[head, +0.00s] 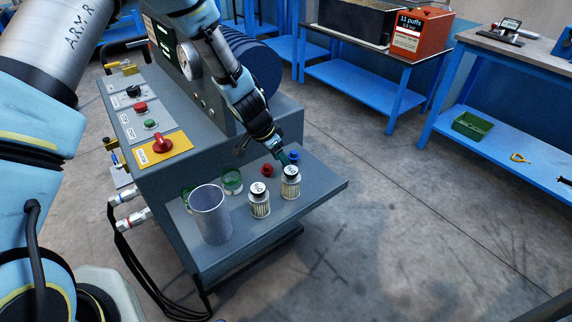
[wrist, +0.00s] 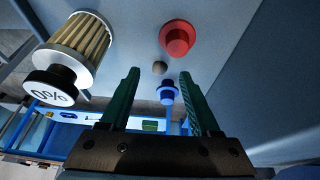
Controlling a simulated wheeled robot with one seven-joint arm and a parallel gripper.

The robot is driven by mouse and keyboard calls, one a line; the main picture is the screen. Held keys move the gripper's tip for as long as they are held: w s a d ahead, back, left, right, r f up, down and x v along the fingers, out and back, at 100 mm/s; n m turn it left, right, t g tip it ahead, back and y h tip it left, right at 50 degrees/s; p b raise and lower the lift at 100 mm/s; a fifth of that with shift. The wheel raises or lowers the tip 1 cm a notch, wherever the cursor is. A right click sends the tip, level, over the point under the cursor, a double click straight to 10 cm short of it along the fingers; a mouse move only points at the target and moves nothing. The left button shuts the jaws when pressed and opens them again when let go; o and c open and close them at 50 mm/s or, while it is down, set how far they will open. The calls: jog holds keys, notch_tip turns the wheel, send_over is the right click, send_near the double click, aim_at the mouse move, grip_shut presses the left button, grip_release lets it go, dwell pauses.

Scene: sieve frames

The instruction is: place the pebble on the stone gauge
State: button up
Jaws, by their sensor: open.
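The pebble (wrist: 160,67) is a small grey-brown round lump on the grey shelf. In the wrist view it lies between a red flanged plug (wrist: 177,38) and a blue flanged plug (wrist: 168,92). My gripper (wrist: 160,76) is open, with its two green fingers either side of the pebble's line of sight; nothing is held. I cannot tell how far the fingertips are from it. In the head view my gripper (head: 286,158) is low over the shelf, near the blue plug (head: 294,156). I cannot make out the pebble there. No stone gauge can be told for sure.
Two capped filter cartridges (head: 259,200) (head: 290,182) stand close to my gripper; one (wrist: 83,45) shows in the wrist view. The shelf (head: 318,186) is bare at right. The machine (head: 150,120) rises behind.

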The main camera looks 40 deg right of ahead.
jog(key=shift+x, duration=1.1)
jog(key=shift+c, duration=0.2)
grip_shut()
